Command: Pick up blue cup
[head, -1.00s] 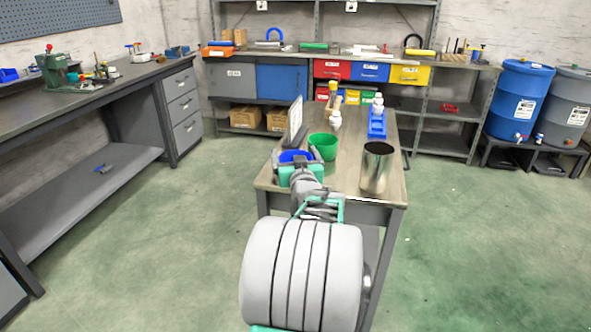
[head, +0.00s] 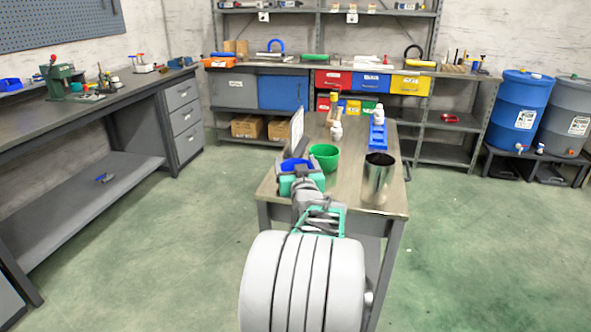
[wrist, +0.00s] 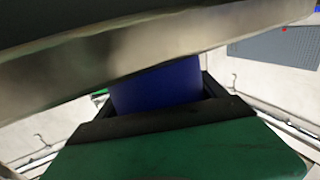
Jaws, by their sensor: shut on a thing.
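The blue cup (head: 297,164) stands at the left near part of the wooden-topped table (head: 345,187), partly hidden by my gripper. My gripper (head: 298,169) is shut on it from the near side. In the wrist view, the blue cup (wrist: 165,88) shows as a plain blue wall between the dark fingers (wrist: 165,115). A broad dark surface with a pale edge hides its other part there. I cannot tell whether the cup touches the tabletop.
A green cup (head: 324,157) stands close to the right of the gripper. A shiny metal cylinder (head: 377,180) stands near the right front edge. An upright pale panel (head: 297,127) is behind the blue cup.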

